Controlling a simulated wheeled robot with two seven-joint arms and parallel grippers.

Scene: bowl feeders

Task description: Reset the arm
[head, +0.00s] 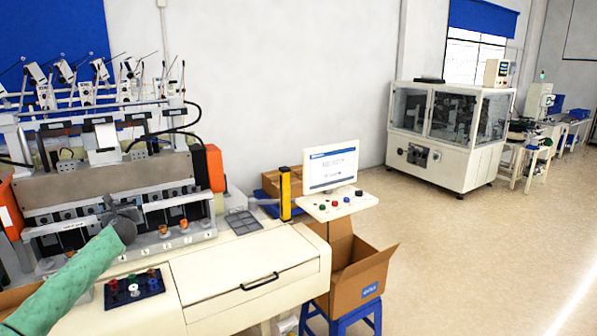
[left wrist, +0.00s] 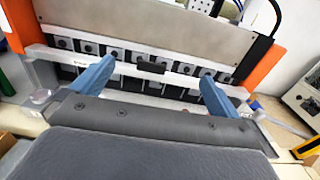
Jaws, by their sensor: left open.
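My left arm, in a green sleeve, comes in from the lower left of the head view. Its gripper (head: 122,208) is in front of the row of numbered slots on the bowl feeder machine (head: 110,180). In the left wrist view the two blue fingers of the left gripper (left wrist: 155,88) stand wide apart, with nothing between them. Beyond them lies the machine's slotted front rail (left wrist: 150,68). A small dark piece on the rail shows between the fingers, apart from them. My right gripper is in neither view.
A dark button panel (head: 134,289) sits on the bench at front left. A grey tray (head: 243,222) and a yellow post (head: 285,194) stand right of the machine. A monitor (head: 331,168) stands by an open cardboard box (head: 360,272). The floor on the right is clear.

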